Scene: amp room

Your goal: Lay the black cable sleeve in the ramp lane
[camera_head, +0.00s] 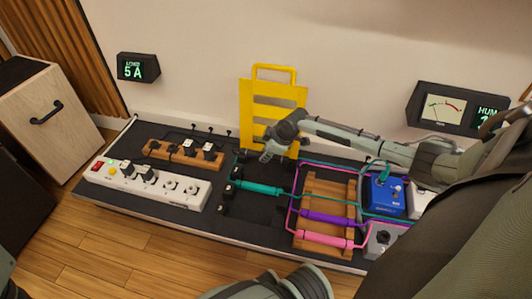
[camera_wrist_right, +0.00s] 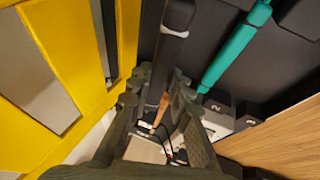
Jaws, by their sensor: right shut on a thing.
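My right gripper (camera_head: 272,153) reaches in from the right, in front of the yellow slotted board. In the right wrist view its fingers (camera_wrist_right: 166,100) are shut on the black cable sleeve (camera_wrist_right: 176,30), a dark tube with a pale band. In the head view I cannot make the sleeve out clearly against the black mat. The wooden ramp (camera_head: 313,203) stands to the right of the gripper, with a purple sleeve (camera_head: 325,218) and a pink sleeve (camera_head: 325,239) across it. A teal sleeve (camera_head: 260,188) lies left of the ramp. My left gripper is not seen.
The yellow board (camera_head: 258,100) stands upright by the wall. A white power strip (camera_head: 187,193) and a wooden socket block (camera_head: 206,162) are at left. A blue box (camera_head: 384,203) and a grey box (camera_head: 380,240) stand right of the ramp. Bare mat (camera_head: 255,220) lies left of the ramp.

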